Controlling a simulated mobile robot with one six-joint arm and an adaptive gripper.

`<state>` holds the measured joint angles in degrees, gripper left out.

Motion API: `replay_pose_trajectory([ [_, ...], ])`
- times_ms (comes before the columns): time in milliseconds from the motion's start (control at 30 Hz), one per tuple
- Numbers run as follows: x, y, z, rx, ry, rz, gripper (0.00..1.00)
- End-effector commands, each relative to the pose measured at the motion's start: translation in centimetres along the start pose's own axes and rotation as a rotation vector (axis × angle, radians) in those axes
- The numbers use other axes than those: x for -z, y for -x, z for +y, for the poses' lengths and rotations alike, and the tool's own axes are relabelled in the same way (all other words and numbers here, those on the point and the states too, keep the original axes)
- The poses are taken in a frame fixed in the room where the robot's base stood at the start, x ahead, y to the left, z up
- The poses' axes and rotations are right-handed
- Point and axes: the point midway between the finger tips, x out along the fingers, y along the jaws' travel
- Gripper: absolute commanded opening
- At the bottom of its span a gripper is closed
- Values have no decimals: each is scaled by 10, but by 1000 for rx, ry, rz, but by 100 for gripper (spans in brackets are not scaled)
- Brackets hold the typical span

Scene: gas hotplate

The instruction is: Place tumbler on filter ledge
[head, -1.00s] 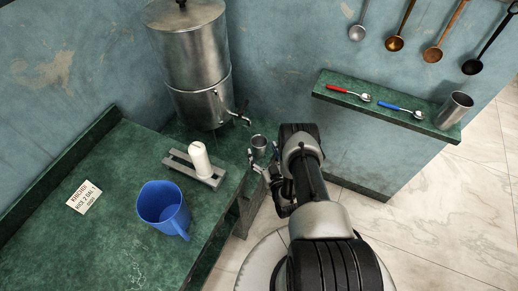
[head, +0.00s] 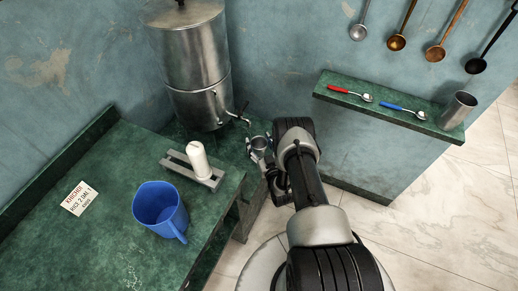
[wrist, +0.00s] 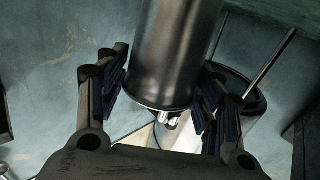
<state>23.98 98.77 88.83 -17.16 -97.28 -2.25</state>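The green filter ledge (head: 176,128) lies under the filter.
A blue mug (head: 160,205), a white cylinder on a metal rack (head: 218,180) and a card (head: 79,198) are on the green counter (head: 120,245).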

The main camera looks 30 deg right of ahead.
Motion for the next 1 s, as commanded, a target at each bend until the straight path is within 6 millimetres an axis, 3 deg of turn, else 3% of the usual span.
replay_pose_trajectory([
  [500,0,0,0,0,0,0,24],
  [767,4,0,0,0,0,0,24],
  [1000,32,0,0,0,0,1,24],
])
